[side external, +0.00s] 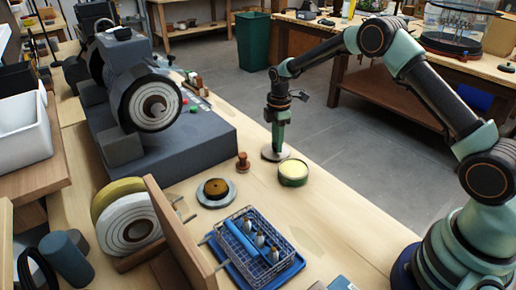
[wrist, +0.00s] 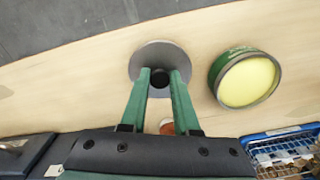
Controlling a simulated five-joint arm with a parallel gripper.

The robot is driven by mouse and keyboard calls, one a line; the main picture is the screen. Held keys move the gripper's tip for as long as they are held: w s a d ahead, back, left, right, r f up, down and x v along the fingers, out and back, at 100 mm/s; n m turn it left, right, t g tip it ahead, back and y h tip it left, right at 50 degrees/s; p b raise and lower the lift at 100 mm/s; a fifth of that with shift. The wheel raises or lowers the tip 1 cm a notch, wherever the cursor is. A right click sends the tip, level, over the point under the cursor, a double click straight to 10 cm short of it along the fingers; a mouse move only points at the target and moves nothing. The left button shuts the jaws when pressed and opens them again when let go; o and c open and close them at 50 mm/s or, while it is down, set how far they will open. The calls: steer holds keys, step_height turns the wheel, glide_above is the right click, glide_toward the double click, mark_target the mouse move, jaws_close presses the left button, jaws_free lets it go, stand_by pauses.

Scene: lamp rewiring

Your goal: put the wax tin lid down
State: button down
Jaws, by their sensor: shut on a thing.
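The wax tin lid (side external: 268,155) is a flat grey disc by the bench's far edge; it also shows in the wrist view (wrist: 145,58). My gripper (side external: 276,146) points down over it. In the wrist view its green fingers (wrist: 160,78) are shut on the dark knob at the lid's centre. The lid looks level and at or just above the bench; I cannot tell whether it touches. The open wax tin (side external: 293,172), green with pale yellow wax, stands close beside it; in the wrist view the tin (wrist: 245,79) is right of the lid, with a gap between.
A small brown turned piece (side external: 243,162) stands left of the lid. A grey disc with a brown centre (side external: 216,191) lies nearer the camera. A wire basket in a blue tray (side external: 290,272) sits in front. A polishing machine (side external: 160,150) fills the left. Bare bench lies right of the tin.

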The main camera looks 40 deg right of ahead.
steer(key=shift+f, duration=0.15)
steer(key=c, duration=0.7)
jaws_free()
steer(key=shift+o, duration=0.2)
